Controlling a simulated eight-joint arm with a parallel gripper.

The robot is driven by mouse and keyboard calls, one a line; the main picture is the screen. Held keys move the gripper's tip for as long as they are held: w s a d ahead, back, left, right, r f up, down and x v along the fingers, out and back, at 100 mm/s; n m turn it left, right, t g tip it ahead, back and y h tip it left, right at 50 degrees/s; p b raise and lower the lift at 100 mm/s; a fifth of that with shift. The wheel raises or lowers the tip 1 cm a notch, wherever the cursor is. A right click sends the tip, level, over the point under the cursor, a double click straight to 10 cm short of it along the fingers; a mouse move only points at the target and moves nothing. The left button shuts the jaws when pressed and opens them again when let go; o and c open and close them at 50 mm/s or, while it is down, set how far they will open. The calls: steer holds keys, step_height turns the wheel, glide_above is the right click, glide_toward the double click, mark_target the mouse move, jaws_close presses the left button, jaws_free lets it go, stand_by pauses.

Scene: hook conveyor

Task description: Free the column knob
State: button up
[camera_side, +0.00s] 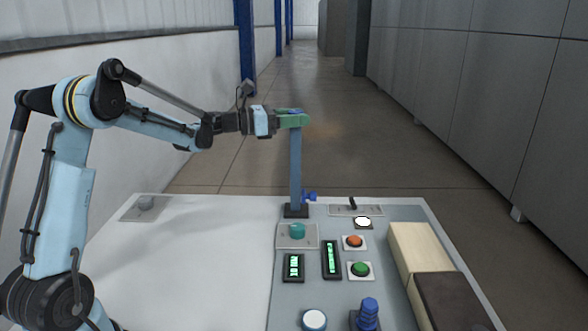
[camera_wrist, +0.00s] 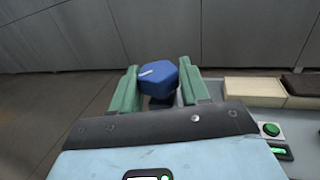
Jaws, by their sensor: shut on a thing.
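A blue post (camera_side: 295,165) stands upright in a dark base (camera_side: 296,210) at the back of the panel. A blue faceted knob (camera_wrist: 157,76) shows in the wrist view between the two green fingers. My gripper (camera_side: 293,118) is at the top of the post in the side view, and its fingers (camera_wrist: 158,80) are shut on this knob. In the side view the fingers mostly hide the knob. A second small blue knob (camera_side: 311,196) sticks out to the right, low on the post.
The panel holds a teal knob (camera_side: 297,230), two green displays (camera_side: 331,260), an orange button (camera_side: 354,241), a green button (camera_side: 361,269), a white button (camera_side: 314,320) and a blue joystick (camera_side: 369,313). A cream box (camera_side: 418,248) and a dark box (camera_side: 452,300) lie right. The white tabletop (camera_side: 200,260) is clear.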

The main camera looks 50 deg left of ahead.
steer(key=n+t+y, duration=0.1)
steer(key=n+y, duration=0.1)
steer(key=y, duration=0.2)
steer(key=n+t+y, duration=0.1)
steer(key=n+y, duration=0.2)
steer(key=shift+s+y, duration=0.1)
steer(key=shift+y, duration=0.3)
steer(key=shift+n+y, duration=1.2)
steer(key=shift+y, duration=0.9)
steer(key=o, duration=0.9)
steer(key=s, duration=0.4)
steer(key=s+d, duration=0.1)
steer(key=s, duration=0.3)
steer(key=s+d, duration=0.1)
steer(key=s, duration=0.2)
steer(key=shift+s, duration=0.4)
steer(key=shift+d, duration=0.1)
